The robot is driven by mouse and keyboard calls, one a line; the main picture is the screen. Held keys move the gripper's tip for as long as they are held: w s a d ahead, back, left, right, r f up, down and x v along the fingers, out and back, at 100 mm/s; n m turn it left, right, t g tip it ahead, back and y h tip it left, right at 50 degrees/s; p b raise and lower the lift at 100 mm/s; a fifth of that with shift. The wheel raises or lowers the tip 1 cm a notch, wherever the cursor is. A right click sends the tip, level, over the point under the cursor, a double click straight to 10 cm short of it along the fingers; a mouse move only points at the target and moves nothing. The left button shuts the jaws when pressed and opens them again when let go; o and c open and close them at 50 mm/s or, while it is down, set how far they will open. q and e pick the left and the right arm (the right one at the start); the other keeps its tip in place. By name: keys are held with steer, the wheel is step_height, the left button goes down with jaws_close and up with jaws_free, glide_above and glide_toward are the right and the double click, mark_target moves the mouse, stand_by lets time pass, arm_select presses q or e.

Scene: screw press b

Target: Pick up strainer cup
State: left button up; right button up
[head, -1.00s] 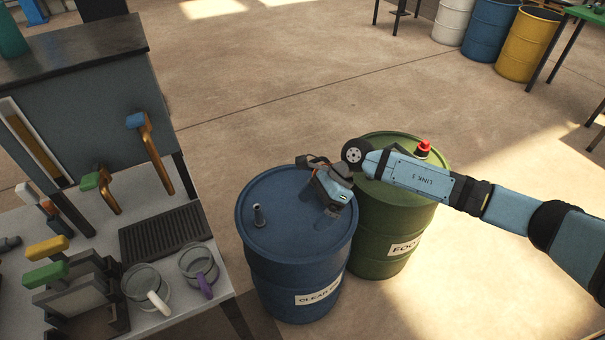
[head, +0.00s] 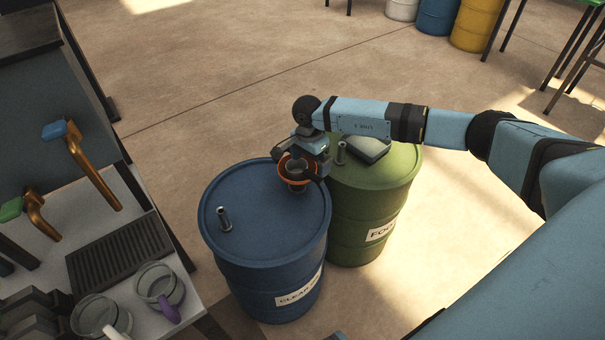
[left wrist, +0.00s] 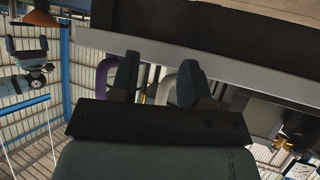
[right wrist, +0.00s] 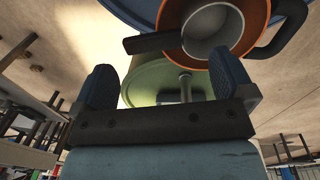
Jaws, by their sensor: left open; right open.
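An orange-rimmed cup (head: 292,183) with a grey inside, apparently the strainer cup, is at the right part of the blue drum's top (head: 262,207). In the right wrist view the cup (right wrist: 216,30) shows a dark curved handle on the right and a dark bar across its left side. My right gripper (head: 303,168) is open right at the cup; I cannot tell whether the fingers touch it. The right wrist view shows its fingers (right wrist: 165,85) wide apart. My left gripper (left wrist: 157,80) is open and empty, seen only in the left wrist view.
A green drum (head: 372,190) stands against the blue drum, with a grey spout (head: 341,152) and a dark flat block on top. Another spout (head: 224,218) stands on the blue drum. Left, a table holds a ribbed mat (head: 118,262) and two glass mugs (head: 158,285).

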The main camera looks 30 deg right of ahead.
mark_target(312, 174)
steer(key=f, duration=0.3)
steer(key=s+f, duration=0.1)
steer(key=f, duration=0.1)
steer(key=shift+f, duration=0.1)
steer(key=c, duration=0.8)
steer(key=shift+w, duration=0.1)
